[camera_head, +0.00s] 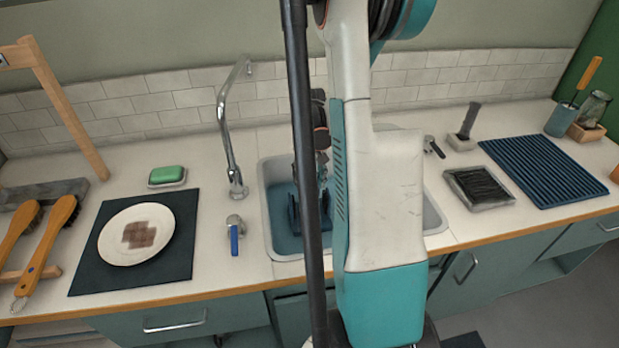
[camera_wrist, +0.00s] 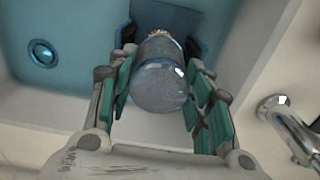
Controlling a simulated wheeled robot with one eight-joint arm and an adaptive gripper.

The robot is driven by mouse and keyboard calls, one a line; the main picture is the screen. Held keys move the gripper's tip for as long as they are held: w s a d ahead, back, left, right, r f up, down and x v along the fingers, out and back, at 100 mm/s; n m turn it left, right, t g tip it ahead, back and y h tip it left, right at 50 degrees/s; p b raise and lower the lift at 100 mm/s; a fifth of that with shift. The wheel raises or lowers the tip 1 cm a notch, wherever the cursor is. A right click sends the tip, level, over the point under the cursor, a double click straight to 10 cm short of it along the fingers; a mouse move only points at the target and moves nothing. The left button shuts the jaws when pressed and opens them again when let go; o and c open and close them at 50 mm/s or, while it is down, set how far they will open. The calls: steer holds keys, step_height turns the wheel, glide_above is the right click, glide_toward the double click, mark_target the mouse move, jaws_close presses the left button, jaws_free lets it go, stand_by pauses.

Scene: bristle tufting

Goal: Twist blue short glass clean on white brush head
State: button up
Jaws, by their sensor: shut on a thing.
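The blue short glass (camera_wrist: 160,84) is between the green-padded fingers of my gripper (camera_wrist: 158,100) in the wrist view. Its rounded end faces the wrist camera. My gripper is shut on it. The pale bristly top of the brush head (camera_wrist: 161,32) shows at the glass's far end, against a dark blue block (camera_wrist: 178,16). The glass's far end meets or overlaps the bristles; I cannot tell how far it is over them. In the head view my arm hides most of the gripper, and the glass cannot be made out there.
The sink (camera_head: 283,243) has a blue basin, with a drain (camera_wrist: 43,53) to the left in the wrist view. A tall tap (camera_head: 232,150) stands left of the sink. A plate (camera_head: 112,243) on a dark mat lies further left. A ribbed blue mat (camera_head: 545,172) lies empty at the right.

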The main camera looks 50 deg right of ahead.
steer(key=shift+f+b, duration=0.55)
steer(key=shift+f, duration=0.1)
stand_by(0.4)
steer(key=shift+s+a+n, duration=0.1)
steer(key=shift+s+n, duration=0.05)
steer(key=shift+n, duration=0.95)
steer(key=shift+f+n+b, duration=0.1)
steer(key=shift+n+b, duration=0.25)
steer(key=shift+n, duration=0.55)
steer(key=shift+c, duration=0.9)
steer(key=m, duration=0.3)
steer(key=shift+a+m, duration=0.1)
steer(key=shift+m, duration=0.3)
steer(key=m, duration=0.4)
steer(key=shift+b, duration=0.35)
